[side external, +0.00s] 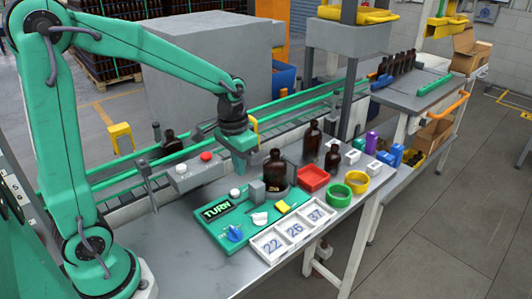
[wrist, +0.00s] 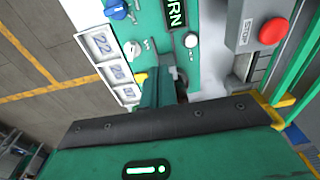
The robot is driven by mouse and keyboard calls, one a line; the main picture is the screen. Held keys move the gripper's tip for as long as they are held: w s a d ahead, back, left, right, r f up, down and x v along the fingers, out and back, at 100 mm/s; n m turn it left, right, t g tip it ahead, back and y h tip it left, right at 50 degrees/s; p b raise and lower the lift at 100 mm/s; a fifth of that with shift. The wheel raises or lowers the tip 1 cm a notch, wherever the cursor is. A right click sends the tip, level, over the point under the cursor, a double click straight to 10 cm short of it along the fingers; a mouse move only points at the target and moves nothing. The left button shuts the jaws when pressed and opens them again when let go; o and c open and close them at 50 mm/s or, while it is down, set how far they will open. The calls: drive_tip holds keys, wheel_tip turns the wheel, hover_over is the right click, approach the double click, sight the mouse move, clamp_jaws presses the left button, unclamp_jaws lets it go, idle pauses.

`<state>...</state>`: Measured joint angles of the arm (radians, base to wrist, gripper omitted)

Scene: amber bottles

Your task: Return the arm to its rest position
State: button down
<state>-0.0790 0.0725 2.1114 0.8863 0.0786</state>
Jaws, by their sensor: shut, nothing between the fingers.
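My gripper (side external: 240,166) is shut and empty. It hangs from the green arm above the work table, just left of an amber bottle (side external: 275,172) in the side view. In the wrist view my gripper's fingers (wrist: 158,88) reach down over the green panel (wrist: 190,62). The bottle stands upright at the panel's far edge, apart from my gripper as far as I can tell.
Two more amber bottles (side external: 313,139) (side external: 333,158) stand to the right. A red tray (side external: 312,179), green ring (side external: 339,195) and yellow ring (side external: 356,182) sit nearby. A grey box with a red button (side external: 206,156) is left, before the conveyor with green rails (side external: 300,98). The table's front left is clear.

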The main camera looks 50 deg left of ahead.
drive_tip(key=s+d+r+t, duration=0.1)
drive_tip(key=s+r+t, duration=0.1)
drive_tip(key=s+r, duration=0.2)
drive_tip(key=s+d+r+t, duration=0.2)
drive_tip(key=s+r, duration=0.3)
drive_tip(key=s, duration=0.4)
drive_tip(key=shift+s+r+t, duration=0.2)
drive_tip(key=shift+s+t, duration=0.2)
